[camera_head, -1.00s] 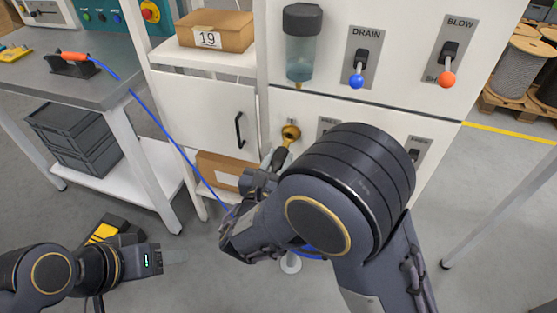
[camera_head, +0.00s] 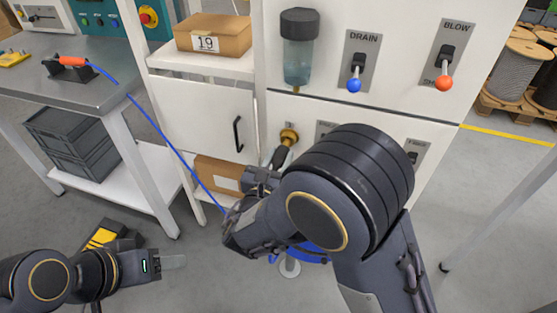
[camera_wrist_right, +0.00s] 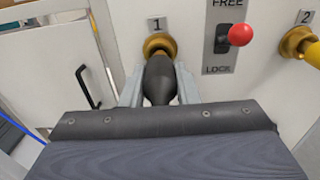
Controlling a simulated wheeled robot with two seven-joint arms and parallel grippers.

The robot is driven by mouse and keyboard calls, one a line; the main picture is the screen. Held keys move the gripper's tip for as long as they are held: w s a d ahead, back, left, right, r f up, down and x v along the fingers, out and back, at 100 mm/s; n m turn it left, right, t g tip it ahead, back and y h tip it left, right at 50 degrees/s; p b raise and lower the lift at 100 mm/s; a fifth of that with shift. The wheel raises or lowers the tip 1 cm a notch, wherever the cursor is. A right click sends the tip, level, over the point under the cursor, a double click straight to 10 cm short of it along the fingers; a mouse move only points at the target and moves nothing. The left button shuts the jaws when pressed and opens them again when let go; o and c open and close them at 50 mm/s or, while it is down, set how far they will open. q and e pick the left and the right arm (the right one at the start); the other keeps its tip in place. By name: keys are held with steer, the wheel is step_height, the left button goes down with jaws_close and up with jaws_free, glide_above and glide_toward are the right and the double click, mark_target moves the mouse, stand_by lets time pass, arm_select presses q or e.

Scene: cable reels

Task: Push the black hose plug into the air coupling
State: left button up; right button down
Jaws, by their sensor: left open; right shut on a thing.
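The black hose plug (camera_wrist_right: 160,80) is between the two grey fingers of my right gripper (camera_wrist_right: 158,88) in the right wrist view. Its front end points at the brass air coupling (camera_wrist_right: 159,45) under label 1 and appears to meet its mouth; how deep it sits is hidden. In the head view the coupling (camera_head: 289,137) is on the white panel, with the plug (camera_head: 281,155) just below it. My right gripper is shut on the plug, mostly covered by my arm. My left gripper (camera_head: 174,262) is open and empty at the lower left, far from the panel.
A red-knobbed FREE/LOCK lever (camera_wrist_right: 241,34) is right of the coupling, and a second coupling (camera_wrist_right: 297,42) holds a yellow plug. DRAIN (camera_head: 354,84) and BLOW (camera_head: 444,82) levers are above. A blue hose (camera_head: 170,145) with an orange end runs from the bench (camera_head: 85,85).

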steer(key=shift+w+d, duration=0.2)
steer(key=shift+w, duration=0.45)
steer(key=c, duration=1)
jaws_free()
